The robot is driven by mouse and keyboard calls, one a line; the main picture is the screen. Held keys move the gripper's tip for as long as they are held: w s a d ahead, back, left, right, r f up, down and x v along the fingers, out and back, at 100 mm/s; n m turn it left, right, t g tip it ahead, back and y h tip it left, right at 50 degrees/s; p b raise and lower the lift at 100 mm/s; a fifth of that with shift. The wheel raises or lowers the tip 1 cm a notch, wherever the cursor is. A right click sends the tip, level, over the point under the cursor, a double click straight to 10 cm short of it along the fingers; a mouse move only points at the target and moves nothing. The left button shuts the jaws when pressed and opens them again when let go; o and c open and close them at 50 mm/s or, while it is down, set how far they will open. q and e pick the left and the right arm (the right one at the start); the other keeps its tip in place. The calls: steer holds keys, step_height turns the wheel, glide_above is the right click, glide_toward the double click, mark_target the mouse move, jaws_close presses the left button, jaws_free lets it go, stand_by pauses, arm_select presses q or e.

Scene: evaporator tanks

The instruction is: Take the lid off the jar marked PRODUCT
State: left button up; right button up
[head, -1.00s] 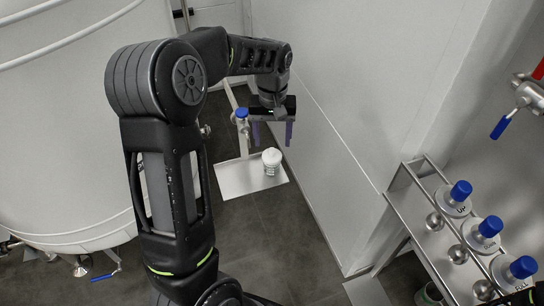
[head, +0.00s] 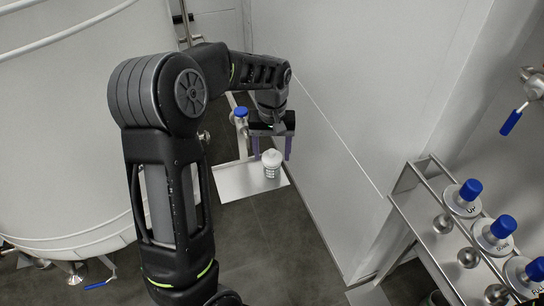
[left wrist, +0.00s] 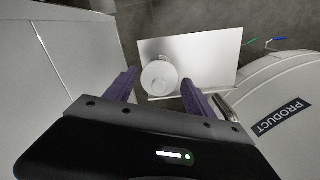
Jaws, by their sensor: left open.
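A small white jar (head: 272,172) with a white lid (head: 272,157) stands upright on a pale metal shelf (head: 235,182). Dark marking shows on its side, too small to read. My left gripper (head: 272,151) points down, open, with its two purple fingers just above and either side of the lid. In the left wrist view the round lid (left wrist: 160,79) with its knob lies between the open fingertips (left wrist: 159,83); I cannot tell whether they touch it. The word PRODUCT (left wrist: 282,116) shows there on the large white tank. My right gripper is not in view.
A white tank (head: 60,150) fills the left. A grey wall (head: 340,110) runs close to the shelf's right. A blue-capped fitting (head: 241,113) stands behind the jar.

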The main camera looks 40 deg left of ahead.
mark_target(272, 151)
arm_select(q)
steer(key=shift+c, duration=0.5)
steer(key=c, duration=1)
steer(key=shift+r, duration=0.1)
